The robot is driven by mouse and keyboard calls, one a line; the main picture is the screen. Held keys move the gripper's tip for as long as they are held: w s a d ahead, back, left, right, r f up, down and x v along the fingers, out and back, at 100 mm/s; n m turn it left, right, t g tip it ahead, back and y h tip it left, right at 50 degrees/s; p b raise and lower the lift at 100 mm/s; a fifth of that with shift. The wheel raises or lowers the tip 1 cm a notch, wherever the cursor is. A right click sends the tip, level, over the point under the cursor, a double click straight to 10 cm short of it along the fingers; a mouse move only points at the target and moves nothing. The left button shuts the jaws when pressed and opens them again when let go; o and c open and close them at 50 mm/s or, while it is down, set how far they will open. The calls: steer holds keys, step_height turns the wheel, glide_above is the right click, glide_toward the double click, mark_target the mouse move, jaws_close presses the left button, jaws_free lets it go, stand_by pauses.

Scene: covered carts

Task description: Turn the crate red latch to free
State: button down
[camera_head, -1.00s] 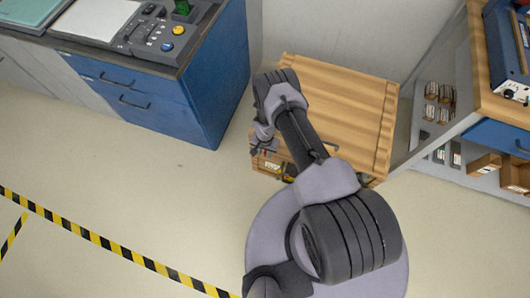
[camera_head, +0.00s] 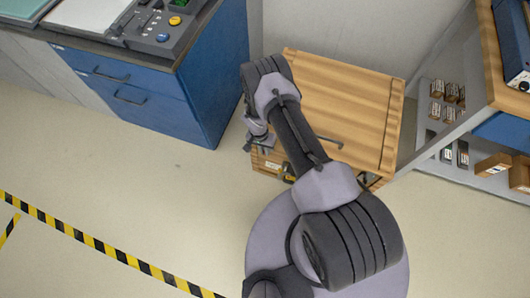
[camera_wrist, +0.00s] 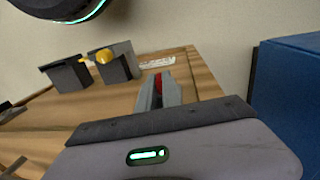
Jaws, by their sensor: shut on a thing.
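The wooden crate (camera_head: 345,100) stands on the floor with its lid closed. My gripper (camera_head: 262,142) is at the left end of the crate's front face. In the wrist view my gripper (camera_wrist: 159,92) has its two grey fingers close together on the red latch (camera_wrist: 158,83). Only a small red part shows between the fingers; the rest of the latch is hidden, so I cannot tell its angle. A yellow latch (camera_wrist: 104,56) with dark blocks sits beside it on the same wooden face (camera_wrist: 205,75).
A blue cabinet (camera_head: 210,90) with a control panel stands left of the crate; its blue side also shows in the wrist view (camera_wrist: 290,95). A shelf (camera_head: 440,140) with small boxes stands to the right. Open floor (camera_head: 130,180) lies at the front left, with striped tape.

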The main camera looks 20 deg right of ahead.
steer(key=c, duration=1.5)
jaws_free()
steer(key=shift+w, duration=0.1)
steer(key=r+p, duration=0.2)
steer(key=r, duration=0.3)
steer(key=w+a+r+p, duration=0.1)
steer(key=r+p, duration=0.1)
steer(key=r, duration=0.4)
steer(key=a+r+p, duration=0.1)
steer(key=r+p, duration=0.2)
steer(key=r, duration=0.3)
steer(key=shift+w+r, duration=0.15)
